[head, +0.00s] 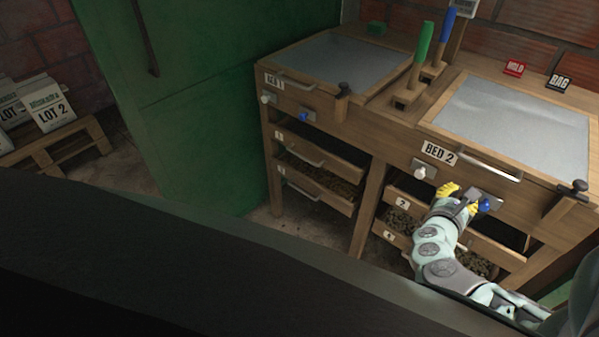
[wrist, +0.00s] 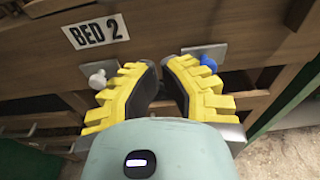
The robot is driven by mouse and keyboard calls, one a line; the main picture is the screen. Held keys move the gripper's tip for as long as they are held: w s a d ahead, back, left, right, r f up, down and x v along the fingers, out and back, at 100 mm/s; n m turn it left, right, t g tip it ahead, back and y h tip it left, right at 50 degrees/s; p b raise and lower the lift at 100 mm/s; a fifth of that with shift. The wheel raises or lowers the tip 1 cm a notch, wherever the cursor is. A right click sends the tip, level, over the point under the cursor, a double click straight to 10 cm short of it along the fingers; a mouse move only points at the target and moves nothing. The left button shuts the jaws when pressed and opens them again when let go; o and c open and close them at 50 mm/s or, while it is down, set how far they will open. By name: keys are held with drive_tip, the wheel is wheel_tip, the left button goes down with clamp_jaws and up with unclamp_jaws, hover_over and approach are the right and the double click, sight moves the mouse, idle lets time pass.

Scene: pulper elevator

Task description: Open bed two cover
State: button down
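The bed two cover (head: 520,120) is a grey, glass-like panel in a wooden frame, lying flat on the right bed. A metal bar handle (head: 490,164) runs along its front edge beside the BED 2 label (head: 439,152). The label also shows in the wrist view (wrist: 95,31). My gripper (head: 462,196) has yellow ridged fingers and is in front of the bed's front panel, below the handle. In the wrist view, the fingers (wrist: 161,68) have a narrow gap between them with nothing held. The handle and cover are outside the wrist view.
A white knob (head: 419,173) and a blue knob (head: 485,205) flank my gripper on the front panel. A dark latch-like fitting (head: 573,188) is at the cover's right corner. Drawers (head: 402,203) sit below. Bed 1's cover (head: 340,62) lies flat. Green and blue-handled tools (head: 421,45) stand between beds.

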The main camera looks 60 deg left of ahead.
sight(467, 176)
drive_tip(key=shift+b+x, duration=0.5)
drive_tip(key=shift+x, duration=2.25)
drive_tip(key=shift+s+d+r+p, duration=0.1)
drive_tip(key=shift+s+r+p, duration=0.05)
drive_tip(key=shift+r+p, duration=0.75)
drive_tip(key=shift+s+r+p, duration=0.15)
drive_tip(key=shift+r+p, duration=0.6)
drive_tip(key=shift+r, duration=0.25)
